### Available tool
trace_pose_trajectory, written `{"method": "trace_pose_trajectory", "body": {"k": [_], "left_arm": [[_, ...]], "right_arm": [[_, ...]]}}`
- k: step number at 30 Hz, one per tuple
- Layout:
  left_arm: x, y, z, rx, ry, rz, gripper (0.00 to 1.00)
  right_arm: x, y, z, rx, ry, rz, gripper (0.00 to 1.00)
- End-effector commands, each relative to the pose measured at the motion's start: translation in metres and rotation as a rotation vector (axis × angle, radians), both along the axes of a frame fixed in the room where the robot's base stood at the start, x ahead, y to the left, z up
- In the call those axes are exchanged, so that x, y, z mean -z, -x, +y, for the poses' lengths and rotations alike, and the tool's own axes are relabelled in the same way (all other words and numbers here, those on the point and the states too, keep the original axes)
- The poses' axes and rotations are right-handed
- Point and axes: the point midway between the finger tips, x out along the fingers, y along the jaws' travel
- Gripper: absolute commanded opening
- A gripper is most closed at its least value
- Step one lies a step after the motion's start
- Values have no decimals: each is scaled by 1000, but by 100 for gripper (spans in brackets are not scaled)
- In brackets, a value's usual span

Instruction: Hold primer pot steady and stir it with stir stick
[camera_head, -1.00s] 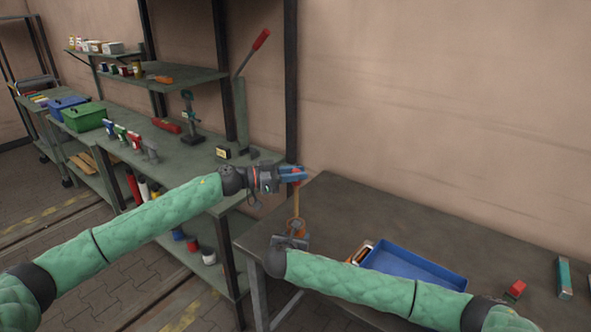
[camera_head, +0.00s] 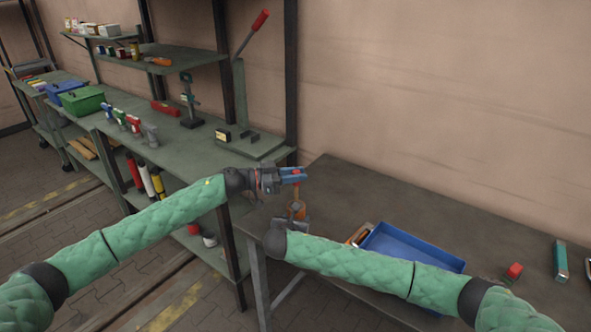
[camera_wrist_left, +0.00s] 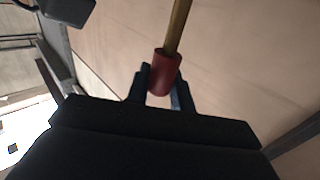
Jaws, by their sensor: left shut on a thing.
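The stir stick has a red grip (camera_wrist_left: 161,72) and a wooden shaft (camera_wrist_left: 178,25), both clear in the left wrist view. My left gripper (camera_head: 295,176) is shut on the red grip, and its fingers (camera_wrist_left: 160,88) lie on either side of it. It holds the stick roughly upright above the orange primer pot (camera_head: 297,210), at the table's left end. The stick's lower end is hidden at the pot. My right gripper (camera_head: 293,222) is at the pot's near side. Its fingers are too small and covered to show whether they grip the pot.
A blue tray (camera_head: 418,257) lies on the dark table (camera_head: 370,190), with orange-handled items (camera_head: 358,234) at its left. A green bench (camera_head: 160,145) with tools stands at left.

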Motion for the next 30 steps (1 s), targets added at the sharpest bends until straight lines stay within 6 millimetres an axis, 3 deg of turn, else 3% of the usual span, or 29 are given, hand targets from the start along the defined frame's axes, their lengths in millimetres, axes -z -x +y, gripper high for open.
{"method": "trace_pose_trajectory", "body": {"k": [18,30], "left_arm": [[38,0,0,-1,0,1,1],[47,0,0,-1,0,1,1]], "right_arm": [[0,0,0,0,0,0,21],[0,0,0,0,0,0,21]]}}
